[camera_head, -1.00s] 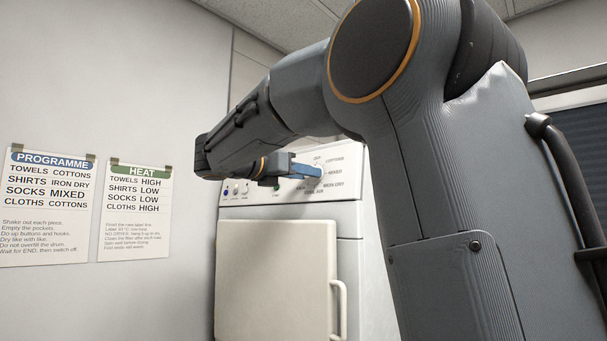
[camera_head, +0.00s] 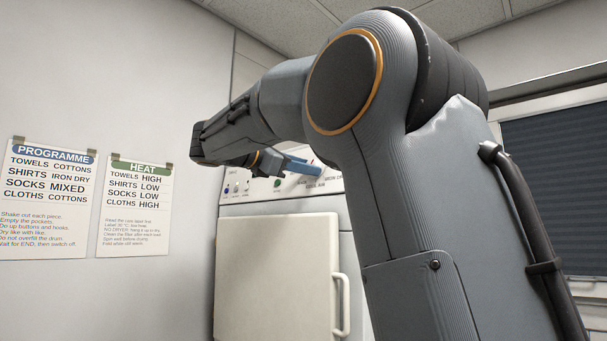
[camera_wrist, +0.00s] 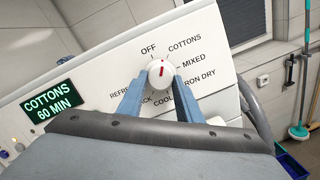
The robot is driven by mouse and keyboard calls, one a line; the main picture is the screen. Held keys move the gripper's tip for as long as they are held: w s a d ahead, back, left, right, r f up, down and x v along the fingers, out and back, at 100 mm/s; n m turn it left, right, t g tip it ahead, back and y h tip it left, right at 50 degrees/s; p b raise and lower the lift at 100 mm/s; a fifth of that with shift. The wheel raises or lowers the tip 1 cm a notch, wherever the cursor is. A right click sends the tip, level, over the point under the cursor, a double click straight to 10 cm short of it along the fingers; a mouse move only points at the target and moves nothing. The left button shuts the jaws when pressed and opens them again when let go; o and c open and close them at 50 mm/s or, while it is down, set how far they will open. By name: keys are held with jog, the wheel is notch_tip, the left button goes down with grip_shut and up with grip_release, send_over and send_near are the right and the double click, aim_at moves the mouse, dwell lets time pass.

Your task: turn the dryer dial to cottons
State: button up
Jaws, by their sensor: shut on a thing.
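The white dryer dial (camera_wrist: 161,74) sits on the tilted control panel in the wrist view. Its red mark points up, toward the gap between OFF and COTTONS. The COTTONS label (camera_wrist: 184,44) is above right of the dial. My gripper (camera_wrist: 160,82) has its blue fingers on either side of the dial and is shut on it. The green-lit display (camera_wrist: 52,104) reads COTTONS 60 MIN. In the head view my gripper (camera_head: 298,164) is at the control panel, and my arm hides most of the dial and its labels.
The dryer door (camera_head: 275,275) below the panel is closed, with a white handle (camera_head: 342,305) at its right. PROGRAMME (camera_head: 48,200) and HEAT (camera_head: 135,208) sheets hang on the left wall. A blue bin (camera_wrist: 290,162) and a pole stand at the right in the wrist view.

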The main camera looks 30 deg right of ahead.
jog(key=shift+w+m+g+b, duration=0.1)
jog(key=shift+m+g+b, duration=0.3)
jog(key=shift+m, duration=1)
jog(key=o, duration=1)
jog(key=shift+a, duration=0.15)
jog(key=b+v, duration=0.2)
jog(key=v, duration=0.5)
jog(key=shift+a+r, duration=0.15)
jog(key=shift+a, duration=0.15)
